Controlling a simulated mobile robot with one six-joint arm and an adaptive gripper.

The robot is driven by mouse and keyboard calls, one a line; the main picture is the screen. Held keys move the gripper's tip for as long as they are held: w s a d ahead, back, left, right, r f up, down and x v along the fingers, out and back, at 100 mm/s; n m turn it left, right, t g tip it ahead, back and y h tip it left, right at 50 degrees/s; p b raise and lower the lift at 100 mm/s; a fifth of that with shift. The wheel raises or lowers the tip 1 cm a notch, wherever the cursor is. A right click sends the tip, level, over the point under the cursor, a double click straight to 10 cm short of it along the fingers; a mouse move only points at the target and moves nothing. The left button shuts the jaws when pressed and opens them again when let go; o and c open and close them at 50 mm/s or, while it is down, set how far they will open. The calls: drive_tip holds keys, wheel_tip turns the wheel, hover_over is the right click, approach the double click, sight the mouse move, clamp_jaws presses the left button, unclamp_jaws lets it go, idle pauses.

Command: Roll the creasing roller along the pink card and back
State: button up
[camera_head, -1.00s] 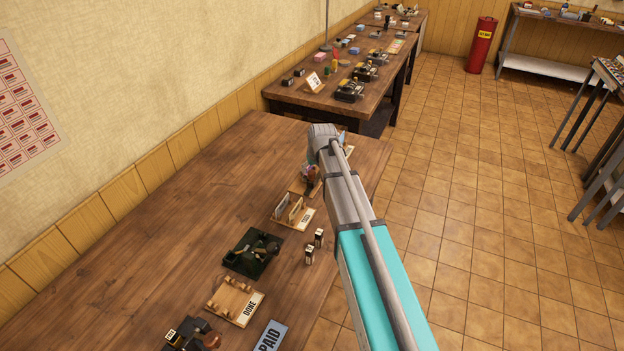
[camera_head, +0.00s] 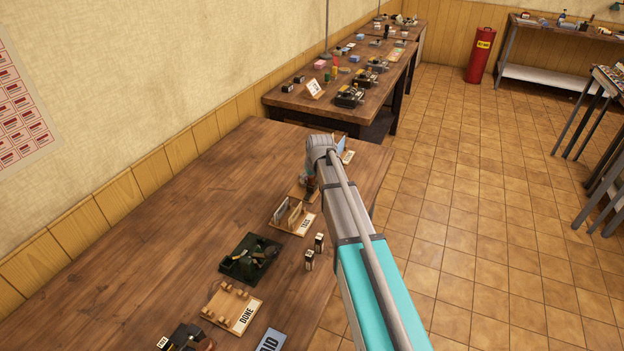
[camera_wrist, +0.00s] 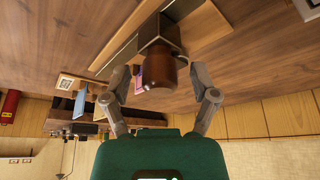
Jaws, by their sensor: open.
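In the wrist view, a brown rounded handle (camera_wrist: 161,72) on a dark block (camera_wrist: 159,30) looks like the creasing roller. My gripper (camera_wrist: 160,76) is open, with one finger on each side of the handle. I cannot tell whether either finger touches it. A small pink-purple patch (camera_wrist: 138,84), perhaps the pink card, shows beside the handle, mostly hidden. In the head view, my arm covers most of this spot; a wooden board's edge (camera_head: 296,193) shows left of it.
The table's left side is bare. A red extinguisher (camera_head: 481,55) stands on the floor far off.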

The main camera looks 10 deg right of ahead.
clamp_jaws()
drive_tip(key=w+d, duration=0.2)
drive_tip(key=w, duration=0.1)
drive_tip(key=w+d, duration=0.3)
drive_tip(key=w, duration=0.1)
drive_tip(key=w+d, duration=0.3)
drive_tip(key=w, duration=0.1)
drive_tip(key=shift+w, duration=0.1)
drive_tip(key=shift+w+d, duration=0.3)
drive_tip(key=shift+w, duration=0.1)
unclamp_jaws()
drive_tip(key=shift+s, duration=0.1)
